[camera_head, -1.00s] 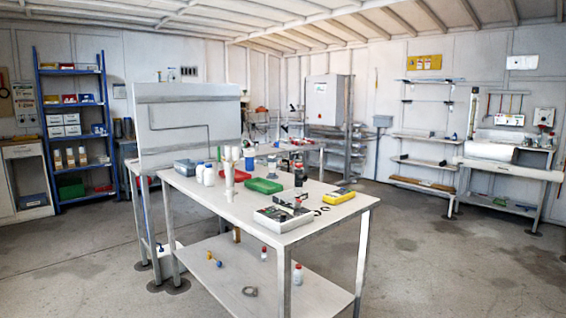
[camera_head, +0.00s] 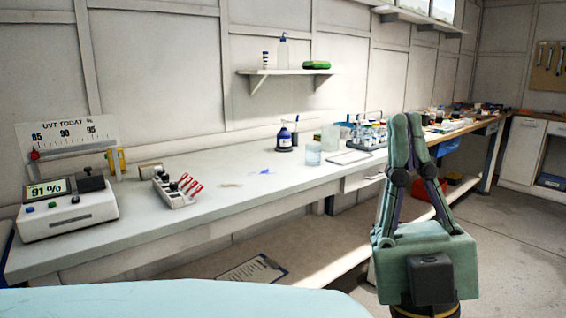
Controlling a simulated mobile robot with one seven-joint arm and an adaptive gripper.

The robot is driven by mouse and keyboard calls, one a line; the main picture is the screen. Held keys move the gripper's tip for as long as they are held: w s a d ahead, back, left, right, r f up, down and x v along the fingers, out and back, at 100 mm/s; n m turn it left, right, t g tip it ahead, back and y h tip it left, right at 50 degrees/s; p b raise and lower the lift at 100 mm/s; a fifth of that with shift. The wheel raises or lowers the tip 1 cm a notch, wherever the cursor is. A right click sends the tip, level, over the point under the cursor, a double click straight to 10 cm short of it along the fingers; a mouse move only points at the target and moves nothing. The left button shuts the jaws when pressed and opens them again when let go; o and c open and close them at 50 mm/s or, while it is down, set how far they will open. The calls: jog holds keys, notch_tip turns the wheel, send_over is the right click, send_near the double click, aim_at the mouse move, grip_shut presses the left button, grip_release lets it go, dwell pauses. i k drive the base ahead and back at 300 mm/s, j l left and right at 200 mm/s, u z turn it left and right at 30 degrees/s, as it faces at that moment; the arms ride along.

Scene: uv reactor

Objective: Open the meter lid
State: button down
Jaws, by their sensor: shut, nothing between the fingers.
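The meter (camera_head: 68,212) is a white box on the wall bench at the left. Its display (camera_head: 47,189) reads 91 % and coloured buttons sit on its front. A small dark block, which looks like the meter lid (camera_head: 90,180), sits on the top right of the meter; it appears down, but it is too small to be sure. My gripper (camera_head: 405,122) is at the right, pointing up, with its green fingers together and empty. It is far to the right of the meter and touches nothing.
The bench (camera_head: 225,185) runs along the wall. A UVT scale board (camera_head: 68,135) stands behind the meter. A rack of vials (camera_head: 175,187) is right of it. A dark blue bottle (camera_head: 285,140) and glassware stand farther along. A clipboard (camera_head: 253,270) lies on the lower shelf.

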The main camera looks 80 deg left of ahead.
aim_at(90, 180)
jog(key=j+u, duration=0.1)
jog(key=u, duration=3.75)
jog(key=i, duration=1)
